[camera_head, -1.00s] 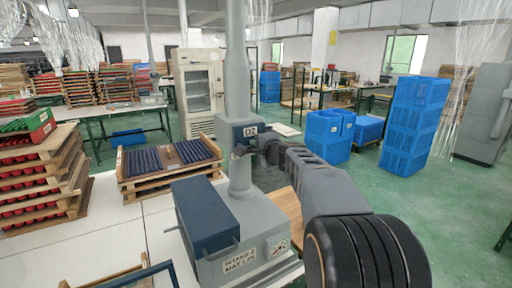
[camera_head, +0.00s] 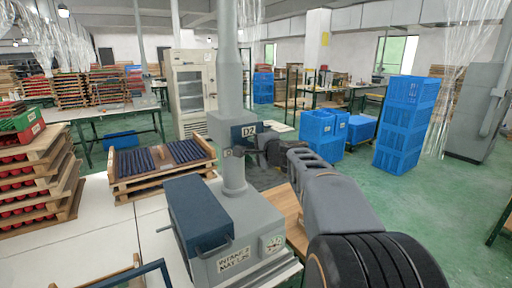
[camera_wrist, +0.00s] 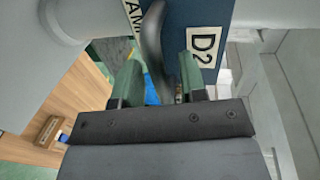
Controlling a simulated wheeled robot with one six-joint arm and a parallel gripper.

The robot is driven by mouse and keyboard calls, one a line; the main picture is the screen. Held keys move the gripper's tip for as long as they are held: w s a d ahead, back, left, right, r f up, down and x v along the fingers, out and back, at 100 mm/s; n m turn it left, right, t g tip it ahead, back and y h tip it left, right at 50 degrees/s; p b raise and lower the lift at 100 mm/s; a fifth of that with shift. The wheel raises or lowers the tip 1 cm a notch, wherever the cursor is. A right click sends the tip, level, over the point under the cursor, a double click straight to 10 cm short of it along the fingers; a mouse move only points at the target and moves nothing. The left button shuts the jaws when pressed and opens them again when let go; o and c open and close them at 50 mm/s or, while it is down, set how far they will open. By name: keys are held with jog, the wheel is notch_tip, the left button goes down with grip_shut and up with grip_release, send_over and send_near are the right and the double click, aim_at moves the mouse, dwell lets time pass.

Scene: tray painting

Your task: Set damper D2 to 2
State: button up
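Damper D2 is a dark blue plate (camera_head: 243,133) with a white "D2" label, on a grey housing on the upright grey duct (camera_head: 227,70). In the wrist view the D2 plate (camera_wrist: 201,45) and the edge of a second label, partly cut off, show close up. A dark grey curved lever (camera_wrist: 153,40) hangs in front of the plate. My gripper (camera_wrist: 160,78) has its two green fingers apart, one on each side of the lever; a gap shows at the right finger, and contact at the left cannot be told. In the head view my gripper (camera_head: 246,154) is small beside the plate.
Wooden trays (camera_head: 162,168) and stacked trays (camera_head: 35,185) stand left on the white table (camera_head: 105,220). Blue crates (camera_head: 408,125) stand on the green floor at right.

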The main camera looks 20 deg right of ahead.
jog(key=b+v, duration=0.1)
jog(key=v, duration=1.3)
jog(key=s+a+f+n+g+p, duration=0.1)
jog(key=s+a+f+n+g, duration=0.2)
jog(key=f, duration=0.4)
jog(key=s+a+f+n+g, duration=0.1)
jog(key=f+n+g, duration=0.25)
jog(key=f, duration=0.35)
jog(key=s+a+f+n+g+h+p, duration=0.2)
jog(key=s+a+f+n+g+p, duration=0.3)
jog(key=s+a+n, duration=0.3)
jog(key=shift+s+a+n, duration=0.3)
jog(key=shift+a+n, duration=0.95)
jog(key=shift+a, duration=0.15)
jog(key=shift+f+g, duration=0.15)
jog(key=shift+g, duration=0.1)
